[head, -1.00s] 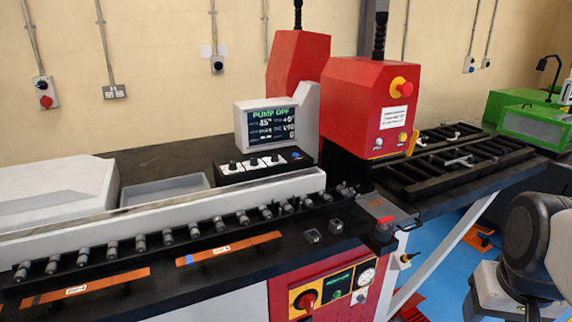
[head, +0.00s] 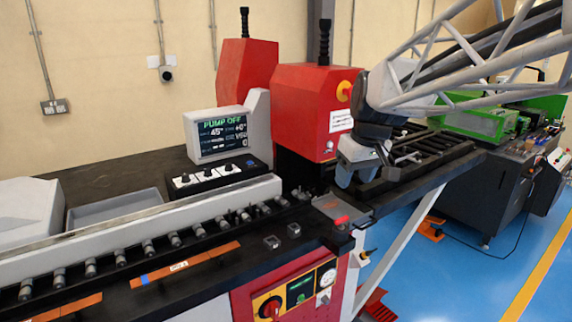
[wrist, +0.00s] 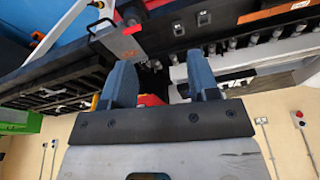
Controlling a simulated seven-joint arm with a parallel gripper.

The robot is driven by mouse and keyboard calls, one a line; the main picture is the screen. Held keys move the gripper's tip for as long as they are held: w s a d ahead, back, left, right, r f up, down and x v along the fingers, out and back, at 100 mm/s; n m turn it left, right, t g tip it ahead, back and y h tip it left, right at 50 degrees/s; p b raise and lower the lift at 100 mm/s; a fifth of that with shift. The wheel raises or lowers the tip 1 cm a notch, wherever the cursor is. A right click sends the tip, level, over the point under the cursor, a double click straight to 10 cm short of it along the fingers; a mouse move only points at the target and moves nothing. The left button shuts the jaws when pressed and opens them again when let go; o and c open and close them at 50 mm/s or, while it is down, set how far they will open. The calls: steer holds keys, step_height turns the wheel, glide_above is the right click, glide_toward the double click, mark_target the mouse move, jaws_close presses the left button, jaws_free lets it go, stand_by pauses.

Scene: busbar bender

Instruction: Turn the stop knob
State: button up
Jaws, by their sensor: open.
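A black control box (head: 218,177) with several small knobs and a blue button stands in front of the display (head: 222,131) reading PUMP OFF. Which knob is the stop knob, I cannot tell from the labels. A red rotary knob (head: 270,307) on a yellow plate is on the red front panel, partly cut by the lower edge. My gripper (head: 362,172) hangs beside the red bending head (head: 312,112), to the right of the control box and apart from it. In the wrist view my gripper (wrist: 162,80) is open, with nothing between its fingers.
The roller rail (head: 150,245) runs along the bench. A black slatted table (head: 430,165) extends right.

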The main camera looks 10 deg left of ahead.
steer(key=w+a+n, duration=0.3)
steer(key=w+a, duration=0.6)
steer(key=n+g+y, duration=0.2)
steer(key=n+y, duration=0.1)
steer(key=n, duration=0.5)
glide_toward(207, 169)
steer(key=f, duration=0.1)
steer(key=shift+w+a+f, duration=0.1)
steer(key=shift+a, duration=0.35)
steer(key=shift+f, duration=0.1)
steer(key=shift+x, duration=3.85)
steer(key=shift+d, duration=0.15)
steer(key=c, duration=0.9)
